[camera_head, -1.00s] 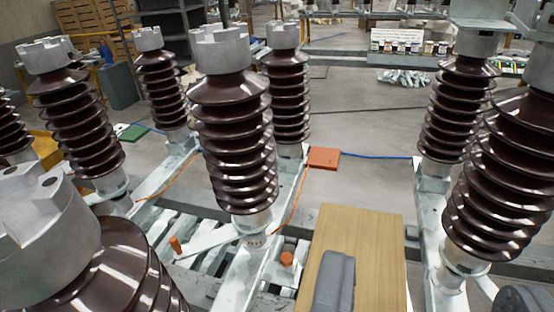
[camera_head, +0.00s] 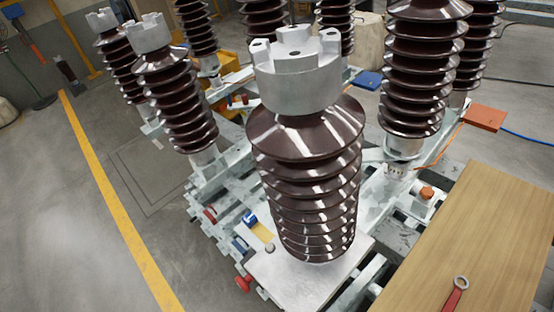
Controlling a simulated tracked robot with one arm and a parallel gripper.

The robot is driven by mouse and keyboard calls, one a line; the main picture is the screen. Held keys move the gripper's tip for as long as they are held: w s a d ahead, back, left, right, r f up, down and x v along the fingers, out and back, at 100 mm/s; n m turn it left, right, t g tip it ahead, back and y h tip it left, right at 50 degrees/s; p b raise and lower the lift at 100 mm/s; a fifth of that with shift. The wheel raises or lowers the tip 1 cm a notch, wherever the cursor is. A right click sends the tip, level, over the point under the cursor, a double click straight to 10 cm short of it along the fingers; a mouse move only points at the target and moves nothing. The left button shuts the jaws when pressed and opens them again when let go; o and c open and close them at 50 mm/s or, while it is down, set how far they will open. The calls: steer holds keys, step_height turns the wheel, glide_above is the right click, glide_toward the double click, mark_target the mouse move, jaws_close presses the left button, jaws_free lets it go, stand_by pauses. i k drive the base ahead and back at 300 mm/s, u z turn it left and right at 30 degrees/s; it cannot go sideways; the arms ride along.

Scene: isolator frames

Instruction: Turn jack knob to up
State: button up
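No part that I can clearly identify as the jack knob shows. A small red knob-like part (camera_head: 243,284) sits low at the front edge of the pale metal frame, below the nearest insulator. An orange hexagonal part (camera_head: 427,192) sits on the frame to the right of that insulator. I cannot tell whether either is the jack knob, or how it is turned. The nearest brown ribbed insulator (camera_head: 305,165) stands upright on a pale base plate (camera_head: 280,285) and hides part of the frame behind it. My gripper is not in view.
A wooden board (camera_head: 480,235) lies at the right, with a red-handled wrench (camera_head: 455,295) on it. Several more insulators stand behind. An orange flat box (camera_head: 485,117) and a blue one (camera_head: 367,80) lie farther back. Open floor with a yellow line (camera_head: 100,180) lies at left.

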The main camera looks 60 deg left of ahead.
mark_target(244, 282)
steer(key=z, duration=1.2)
steer(key=k, duration=2.05)
steer(key=u, duration=1.15)
steer(key=i, duration=1)
